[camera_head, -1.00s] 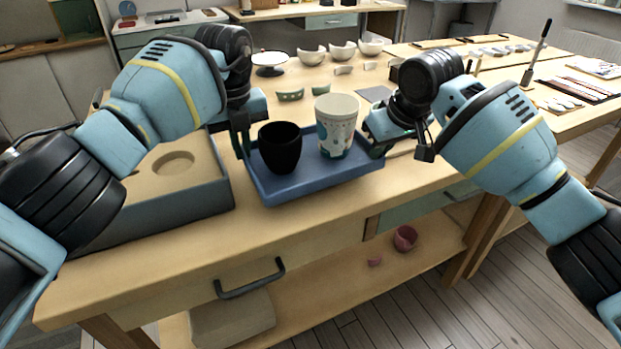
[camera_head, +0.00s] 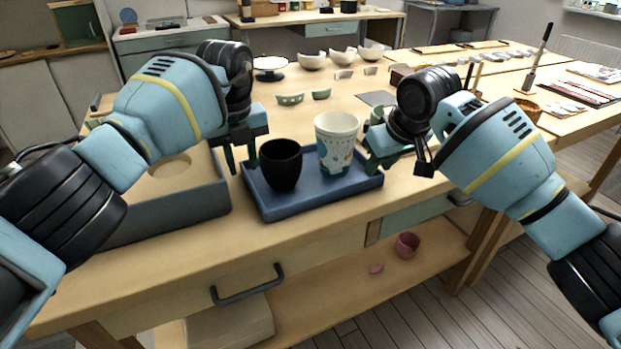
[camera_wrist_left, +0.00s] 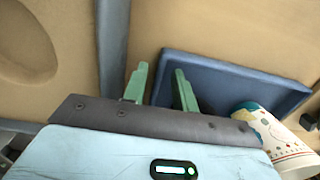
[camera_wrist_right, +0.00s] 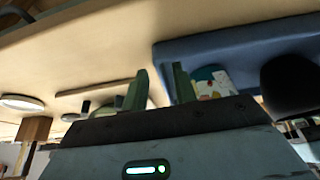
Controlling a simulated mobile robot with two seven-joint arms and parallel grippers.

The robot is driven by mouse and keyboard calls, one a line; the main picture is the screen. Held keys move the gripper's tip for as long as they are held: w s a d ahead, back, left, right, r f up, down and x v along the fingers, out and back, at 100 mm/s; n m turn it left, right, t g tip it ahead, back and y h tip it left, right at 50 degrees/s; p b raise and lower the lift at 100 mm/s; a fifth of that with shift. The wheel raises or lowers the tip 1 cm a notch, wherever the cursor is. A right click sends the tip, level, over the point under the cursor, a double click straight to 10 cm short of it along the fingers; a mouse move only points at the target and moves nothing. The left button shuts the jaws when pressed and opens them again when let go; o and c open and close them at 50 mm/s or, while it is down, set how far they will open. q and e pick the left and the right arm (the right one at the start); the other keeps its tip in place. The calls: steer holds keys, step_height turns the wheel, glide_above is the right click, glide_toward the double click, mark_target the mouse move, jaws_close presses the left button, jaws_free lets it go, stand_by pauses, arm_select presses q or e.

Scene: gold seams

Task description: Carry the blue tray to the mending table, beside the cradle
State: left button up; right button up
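The blue tray (camera_head: 322,196) rests on the wooden table (camera_head: 180,258), to the right of a grey box (camera_head: 190,204) with a round hollow in its tan top, which looks like the cradle. The tray holds a black cup (camera_head: 281,165) and a white patterned cup (camera_head: 336,143), both upright. My left gripper (camera_head: 240,168) is open over the tray's left edge; its two green fingers stand apart in the left wrist view (camera_wrist_left: 161,70). My right gripper (camera_head: 369,152) is open at the tray's right edge; its fingers stand apart in the right wrist view (camera_wrist_right: 160,68). Exact rim contact is unclear.
Green shards (camera_head: 290,99) and pale bowls (camera_head: 312,61) lie behind the tray. A dark sheet (camera_head: 377,98) lies behind my right gripper. A pink bowl (camera_head: 407,245) stands on the lower shelf. The table's front strip is clear.

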arm_select(q)
step_height(320, 180, up, 7)
steer(key=shift+s+r, duration=0.15)
arm_select(e)
steer(key=v, duration=1.2)
stand_by(0.3)
